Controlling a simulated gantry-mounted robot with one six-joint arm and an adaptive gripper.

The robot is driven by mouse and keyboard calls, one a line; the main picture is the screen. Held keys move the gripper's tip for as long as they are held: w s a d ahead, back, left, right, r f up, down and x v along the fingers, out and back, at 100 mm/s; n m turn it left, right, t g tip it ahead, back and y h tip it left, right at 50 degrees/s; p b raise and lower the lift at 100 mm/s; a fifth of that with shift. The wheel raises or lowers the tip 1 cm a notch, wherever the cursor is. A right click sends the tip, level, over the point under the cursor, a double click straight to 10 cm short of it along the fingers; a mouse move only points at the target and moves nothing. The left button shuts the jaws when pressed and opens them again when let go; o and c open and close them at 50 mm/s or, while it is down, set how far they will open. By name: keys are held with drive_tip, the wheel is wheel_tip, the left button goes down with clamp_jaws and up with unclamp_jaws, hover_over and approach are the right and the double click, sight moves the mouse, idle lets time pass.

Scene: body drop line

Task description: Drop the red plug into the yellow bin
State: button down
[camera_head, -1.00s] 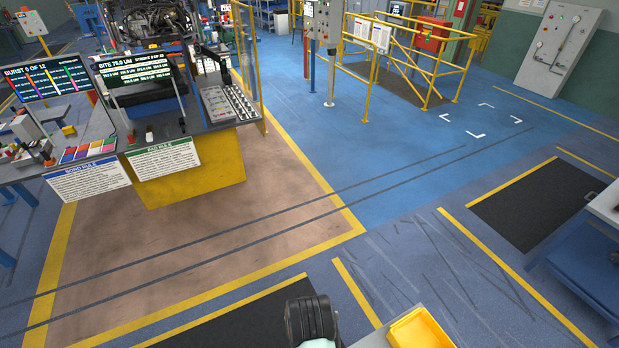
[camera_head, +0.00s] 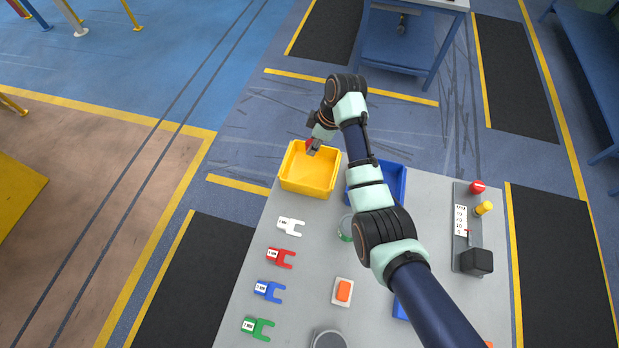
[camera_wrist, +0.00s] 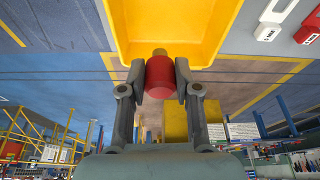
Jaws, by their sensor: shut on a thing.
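The red plug (camera_wrist: 161,79) is between the fingers of my gripper (camera_wrist: 160,82) in the wrist view, with a short yellowish tip at its far end. My gripper is shut on it. The yellow bin (camera_wrist: 221,28) lies just beyond the plug in that view. Only a little red of the plug (camera_head: 309,144) shows there. The bin's visible inside looks empty. I cannot tell the plug's height above the bin.
A blue bin (camera_head: 396,176) stands right of the yellow one, partly behind my arm. White, red, blue and green fork-shaped tags (camera_head: 281,258) lie along the bench's left side. A panel with a red knob (camera_head: 478,186) and yellow plug-like part (camera_head: 484,208) is at right.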

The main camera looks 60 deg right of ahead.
drive_tip(key=shift+s+d, duration=0.15)
drive_tip(key=shift+d, duration=0.05)
wheel_tip(320, 180, down, 6)
drive_tip(key=b, duration=0.6)
drive_tip(key=shift+a+f+b, duration=0.1)
drive_tip(key=shift+f+b, duration=0.05)
drive_tip(key=shift+b, duration=0.2)
drive_tip(key=c, duration=0.7)
unclamp_jaws()
drive_tip(key=shift+c, duration=0.2)
drive_tip(key=v, duration=0.7)
drive_tip(key=shift+r, duration=0.35)
